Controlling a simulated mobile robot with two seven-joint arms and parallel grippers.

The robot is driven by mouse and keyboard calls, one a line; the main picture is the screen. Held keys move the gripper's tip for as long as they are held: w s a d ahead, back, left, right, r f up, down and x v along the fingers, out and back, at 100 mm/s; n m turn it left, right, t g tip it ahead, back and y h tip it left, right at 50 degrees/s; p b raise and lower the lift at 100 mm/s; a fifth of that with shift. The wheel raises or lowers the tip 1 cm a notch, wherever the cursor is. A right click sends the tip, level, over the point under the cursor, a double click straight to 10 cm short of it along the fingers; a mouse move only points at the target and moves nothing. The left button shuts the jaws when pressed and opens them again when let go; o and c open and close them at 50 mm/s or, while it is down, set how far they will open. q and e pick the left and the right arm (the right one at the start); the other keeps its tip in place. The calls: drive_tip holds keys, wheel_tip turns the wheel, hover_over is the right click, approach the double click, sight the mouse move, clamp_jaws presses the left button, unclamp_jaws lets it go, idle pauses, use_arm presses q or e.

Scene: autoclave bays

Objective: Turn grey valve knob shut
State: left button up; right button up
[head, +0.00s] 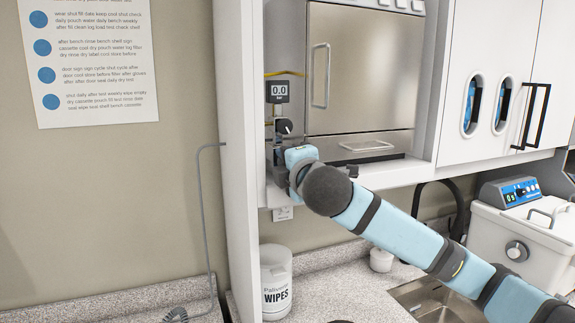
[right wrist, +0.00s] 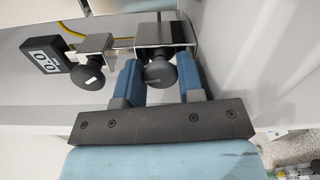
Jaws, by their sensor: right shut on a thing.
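A dark grey round valve knob (right wrist: 160,73) sits on a metal valve block in the right wrist view. My right gripper (right wrist: 159,80) is shut on it, with one blue finger on each side. In the head view my right gripper (head: 283,174) reaches the wall panel left of the autoclave, and my wrist hides the held knob there. A second dark knob (right wrist: 88,77) with a white mark is beside it, clear of my fingers; it also shows in the head view (head: 284,127). My left gripper is not in view.
A small gauge reading 0.0 (head: 279,91) is above the second knob. The steel autoclave door (head: 375,70) is to the right. A white side panel (head: 238,150) stands close on the left. A wipes tub (head: 276,285) stands on the counter below.

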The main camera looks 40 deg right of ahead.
drive_tip(key=shift+m, duration=0.6)
drive_tip(key=o, duration=0.9)
drive_tip(key=shift+a+f, duration=0.1)
drive_tip(key=shift+f, duration=0.1)
